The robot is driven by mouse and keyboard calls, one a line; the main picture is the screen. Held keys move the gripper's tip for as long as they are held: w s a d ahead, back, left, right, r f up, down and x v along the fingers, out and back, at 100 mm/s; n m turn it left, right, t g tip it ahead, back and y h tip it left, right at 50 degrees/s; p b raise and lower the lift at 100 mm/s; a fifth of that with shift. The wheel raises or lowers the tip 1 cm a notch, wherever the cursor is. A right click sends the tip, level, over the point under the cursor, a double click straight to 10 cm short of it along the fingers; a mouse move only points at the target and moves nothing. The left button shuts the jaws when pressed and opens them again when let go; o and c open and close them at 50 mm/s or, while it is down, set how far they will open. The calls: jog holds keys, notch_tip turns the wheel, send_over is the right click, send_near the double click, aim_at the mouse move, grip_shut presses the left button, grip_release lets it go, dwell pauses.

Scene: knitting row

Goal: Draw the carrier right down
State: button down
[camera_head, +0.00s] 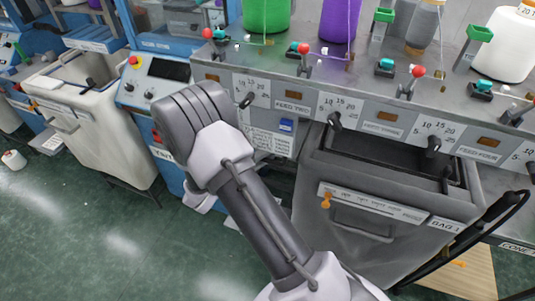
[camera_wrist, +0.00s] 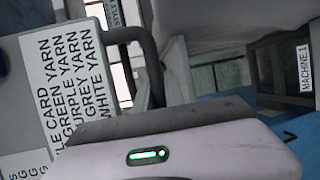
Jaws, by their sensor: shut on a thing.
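I cannot pick out the carrier for certain in either view. My gripper (camera_wrist: 180,145) fills the bottom of the wrist view as a pale housing with a green light and a dark upper edge.
A yarn list card (camera_wrist: 75,80) and a "MACHINE 1" label (camera_wrist: 304,62) show in the wrist view. The head view shows a grey panel with levers (camera_head: 383,115), yarn cones (camera_head: 265,15), a grey bag bin (camera_head: 370,250), a pale bin (camera_head: 105,135) and open green floor (camera_head: 75,225).

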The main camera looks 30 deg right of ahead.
jog(key=shift+f, duration=0.1)
notch_tip(320, 180, down, 9)
jog(key=b, duration=0.7)
jog(key=shift+s, duration=0.15)
jog(key=c, duration=1.5)
grip_release()
jog(key=shift+f, duration=0.1)
jog(key=shift+o, duration=0.5)
jog(key=shift+a, duration=0.1)
jog(key=p+v, duration=0.4)
jog(key=v, duration=1.3)
